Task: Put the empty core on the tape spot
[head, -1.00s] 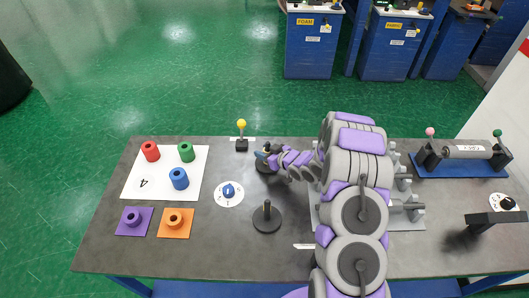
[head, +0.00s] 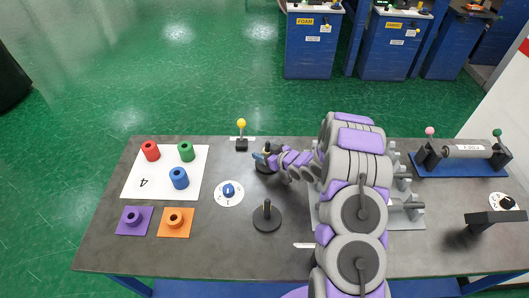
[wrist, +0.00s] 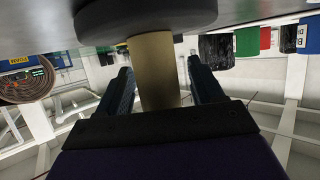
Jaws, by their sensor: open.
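A tan cylinder (wrist: 155,72), which looks like the empty core, stands out from a dark round disc (wrist: 145,18) in the upside-down wrist view. My gripper (wrist: 162,82) is open, with one finger on each side of it; whether they touch it I cannot tell. In the head view my gripper (head: 264,155) is low over a dark round base (head: 265,166) near the table's back edge, and it hides most of the core. A short white strip (head: 303,245) lies near the table's front; I cannot tell whether it marks the tape spot.
A second dark base with a post (head: 267,215) stands in front of my gripper. A yellow-knobbed lever (head: 241,134) is behind left. Red (head: 150,151), green (head: 186,152) and blue (head: 179,178) rolls stand on a white sheet. Purple (head: 134,219) and orange (head: 174,220) pads carry rolls.

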